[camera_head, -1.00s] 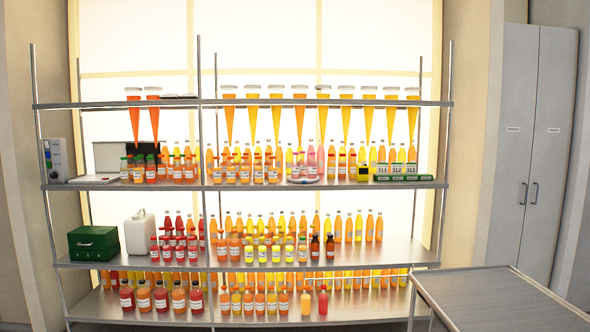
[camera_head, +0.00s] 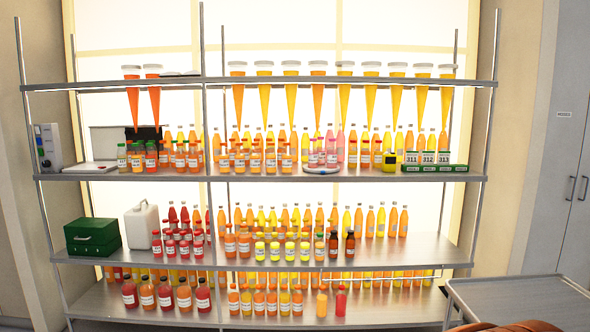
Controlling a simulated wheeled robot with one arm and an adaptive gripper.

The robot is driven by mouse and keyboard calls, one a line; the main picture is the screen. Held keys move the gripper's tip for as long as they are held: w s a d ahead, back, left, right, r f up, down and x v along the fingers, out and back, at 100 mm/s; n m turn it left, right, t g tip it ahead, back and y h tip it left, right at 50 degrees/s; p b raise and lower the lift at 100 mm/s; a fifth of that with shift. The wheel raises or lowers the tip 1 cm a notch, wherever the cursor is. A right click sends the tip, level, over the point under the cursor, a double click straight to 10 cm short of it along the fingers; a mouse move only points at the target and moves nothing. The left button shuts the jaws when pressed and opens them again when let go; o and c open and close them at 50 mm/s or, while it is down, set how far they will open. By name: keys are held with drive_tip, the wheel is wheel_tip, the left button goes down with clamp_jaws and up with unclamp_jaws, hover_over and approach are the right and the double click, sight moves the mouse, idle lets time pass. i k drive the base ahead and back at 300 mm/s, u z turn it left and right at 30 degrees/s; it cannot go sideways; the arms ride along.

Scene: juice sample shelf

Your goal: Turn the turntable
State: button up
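A small, low, round white turntable (camera_head: 322,171) sits on the upper-middle shelf board, right of centre, near its front edge. Several small bottles with pink and orange contents (camera_head: 331,152) stand on it or close behind it; at this size I cannot tell which. My gripper is not in view, so its state and distance from the turntable do not show.
Orange bottles (camera_head: 270,158) crowd the turntable's left. A yellow-and-black device (camera_head: 390,161) and green numbered boxes (camera_head: 428,168) stand to its right. Cone-shaped vessels (camera_head: 318,90) hang from the board above. A grey table (camera_head: 530,296) stands at front right.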

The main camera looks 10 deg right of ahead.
sight(322, 168)
drive_tip(key=u, duration=0.3)
drive_tip(key=i, duration=2.8)
drive_tip(key=u, duration=0.05)
